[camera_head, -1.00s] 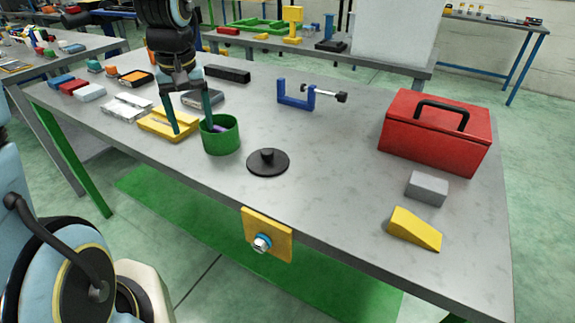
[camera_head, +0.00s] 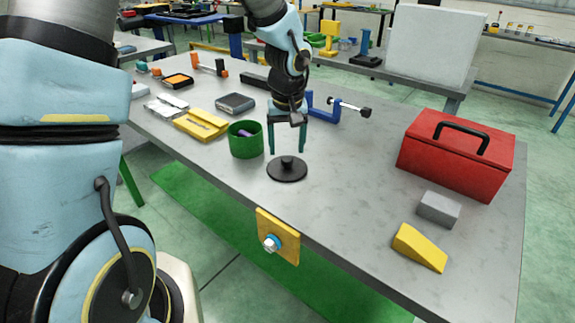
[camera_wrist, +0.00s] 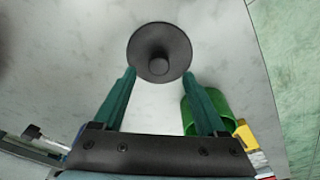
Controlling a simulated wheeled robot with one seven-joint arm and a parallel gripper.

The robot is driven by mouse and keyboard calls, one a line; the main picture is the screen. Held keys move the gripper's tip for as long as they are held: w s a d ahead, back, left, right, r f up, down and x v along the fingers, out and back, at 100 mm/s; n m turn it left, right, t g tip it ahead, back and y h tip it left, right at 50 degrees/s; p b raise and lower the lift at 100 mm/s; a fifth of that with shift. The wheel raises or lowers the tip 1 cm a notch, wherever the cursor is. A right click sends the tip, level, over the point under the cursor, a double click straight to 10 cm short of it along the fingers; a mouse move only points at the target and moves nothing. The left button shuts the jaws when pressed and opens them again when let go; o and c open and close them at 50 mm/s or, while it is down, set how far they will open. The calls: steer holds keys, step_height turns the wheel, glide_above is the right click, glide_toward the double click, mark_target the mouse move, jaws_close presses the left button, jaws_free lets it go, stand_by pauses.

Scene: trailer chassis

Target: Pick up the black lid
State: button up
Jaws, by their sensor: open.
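The black lid (camera_head: 287,172) is a round disc with a knob on top, lying flat on the grey workbench. In the wrist view the lid (camera_wrist: 160,52) shows at the top middle, just beyond my fingertips. My gripper (camera_head: 287,150) is open and empty, pointing down above and slightly behind the lid in the head view. No contact with the lid shows.
A green cup (camera_head: 246,142) with a purple item inside stands close to the left of the lid; it is beside a finger in the wrist view. A blue clamp (camera_head: 322,108) is behind my gripper. A red toolbox (camera_head: 455,160) stands at right. Bench between lid and toolbox is clear.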

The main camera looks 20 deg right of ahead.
mark_target(287, 159)
steer(key=shift+w+d+f+p, duration=0.1)
steer(key=shift+f+p, duration=0.05)
steer(key=shift+f, duration=0.7)
steer(key=shift+w+d+f+p, duration=0.1)
steer(key=shift+f+p, duration=0.05)
steer(key=shift+f, duration=0.7)
steer(key=shift+c, duration=0.3)
jaws_close()
